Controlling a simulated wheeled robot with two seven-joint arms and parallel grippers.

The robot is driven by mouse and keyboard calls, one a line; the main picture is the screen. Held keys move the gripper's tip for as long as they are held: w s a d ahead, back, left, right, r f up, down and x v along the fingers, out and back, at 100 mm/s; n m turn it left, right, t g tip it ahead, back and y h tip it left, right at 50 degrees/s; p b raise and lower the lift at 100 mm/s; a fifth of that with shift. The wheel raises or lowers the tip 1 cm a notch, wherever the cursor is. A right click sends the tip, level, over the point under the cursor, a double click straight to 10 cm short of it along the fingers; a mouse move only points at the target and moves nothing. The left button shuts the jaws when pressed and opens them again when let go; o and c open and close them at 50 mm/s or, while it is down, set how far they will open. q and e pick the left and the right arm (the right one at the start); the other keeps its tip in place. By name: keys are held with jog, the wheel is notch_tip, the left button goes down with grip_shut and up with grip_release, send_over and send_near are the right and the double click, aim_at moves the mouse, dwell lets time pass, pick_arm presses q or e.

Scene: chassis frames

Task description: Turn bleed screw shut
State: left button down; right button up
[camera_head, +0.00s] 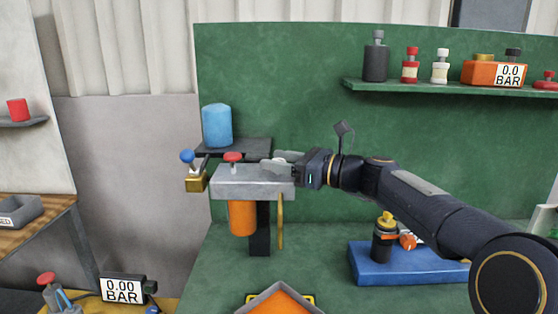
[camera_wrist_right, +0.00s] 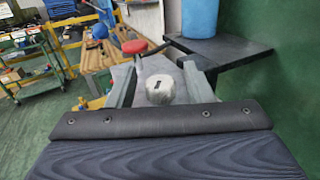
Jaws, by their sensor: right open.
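A grey block (camera_head: 225,183) stands in front of the green panel, with a red knob (camera_head: 233,157) on top, a brass valve with a blue ball lever (camera_head: 187,156) on its left end and an orange cylinder (camera_head: 241,217) below. My right gripper (camera_head: 278,162) is at the block's right end. In the right wrist view, its two fingers (camera_wrist_right: 158,72) are open on either side of a pale round screw head (camera_wrist_right: 159,89) with a dark mark. I cannot tell whether they touch it. The red knob (camera_wrist_right: 134,46) shows beyond the left finger. My left gripper is out of view.
A dark shelf (camera_head: 250,149) with a blue cylinder (camera_head: 217,125) is close behind the block. A yellow tube (camera_head: 280,228) hangs below my right gripper. A blue tray (camera_head: 400,272) with small parts lies under my right arm. A gauge display (camera_head: 123,289) is at lower left.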

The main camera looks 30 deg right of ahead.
jog(key=c, duration=1)
jog(key=shift+o, duration=0.2)
jog(key=m+t+h, duration=0.1)
jog(key=h, duration=0.1)
jog(key=m+t+h+b, duration=0.1)
jog(key=m+h, duration=0.1)
jog(key=shift+a+f, duration=0.1)
jog(key=shift+a, duration=0.1)
jog(key=m+h+b, duration=0.1)
jog(key=h, duration=0.1)
jog(key=m+t+h+b, duration=0.1)
jog(key=h, duration=0.1)
jog(key=shift+f+m, duration=0.1)
jog(key=shift+m, duration=0.3)
jog(key=m+h+b, duration=0.2)
jog(key=m+h, duration=0.1)
jog(key=h, duration=0.2)
jog(key=shift+w, duration=0.1)
jog(key=shift+m+g+h+b, duration=0.4)
jog(key=shift+m+h+b, duration=0.3)
jog(key=shift+h, duration=0.6)
jog(key=shift+d, duration=0.1)
